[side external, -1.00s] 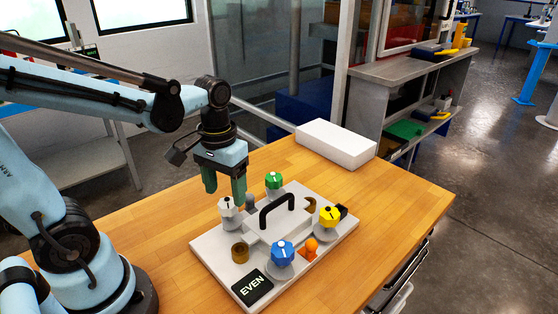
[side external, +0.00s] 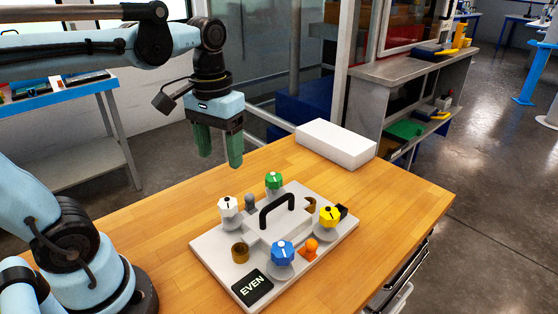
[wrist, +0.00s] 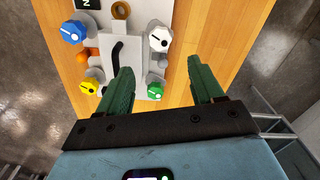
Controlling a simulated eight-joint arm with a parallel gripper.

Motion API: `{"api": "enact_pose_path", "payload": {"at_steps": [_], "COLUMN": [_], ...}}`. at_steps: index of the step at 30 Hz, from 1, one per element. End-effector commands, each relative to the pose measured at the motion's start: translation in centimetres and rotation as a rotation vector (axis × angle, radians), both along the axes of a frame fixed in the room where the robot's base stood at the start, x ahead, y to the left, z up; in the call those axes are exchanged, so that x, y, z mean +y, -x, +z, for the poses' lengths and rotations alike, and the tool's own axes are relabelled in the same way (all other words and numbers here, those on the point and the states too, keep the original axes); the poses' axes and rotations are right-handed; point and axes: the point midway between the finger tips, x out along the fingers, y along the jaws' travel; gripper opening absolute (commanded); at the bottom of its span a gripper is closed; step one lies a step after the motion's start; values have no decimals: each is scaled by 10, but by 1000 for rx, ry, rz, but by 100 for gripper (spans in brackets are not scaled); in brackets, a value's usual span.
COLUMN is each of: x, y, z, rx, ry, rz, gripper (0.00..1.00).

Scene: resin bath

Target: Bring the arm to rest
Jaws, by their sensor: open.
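My gripper (side external: 219,150) is open and empty, with its green fingers pointing down. It hangs well above the back left of a light grey panel (side external: 215,242) on the wooden table. The panel carries a white knob (side external: 228,207), a green knob (side external: 273,181), a yellow knob (side external: 329,216) and a blue knob (side external: 282,253), with a black handle in the middle. In the wrist view my fingers (wrist: 160,88) are spread apart, with the white knob (wrist: 160,40) and green knob (wrist: 156,90) beyond them.
A white box (side external: 336,144) lies at the table's back edge. The wooden table (side external: 410,195) is bare on the right.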

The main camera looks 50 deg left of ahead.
Motion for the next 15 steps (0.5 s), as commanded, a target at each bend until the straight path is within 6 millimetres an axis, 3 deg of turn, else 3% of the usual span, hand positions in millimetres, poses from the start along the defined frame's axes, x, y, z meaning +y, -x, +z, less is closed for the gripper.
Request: {"api": "enact_pose_path", "payload": {"at_steps": [11, 15], "x": [-1, -7], "y": [0, -3], "z": [-2, -15], "rx": [-10, -124], "ry": [-1, -14], "rz": [-5, -65], "gripper": [67, 67]}}
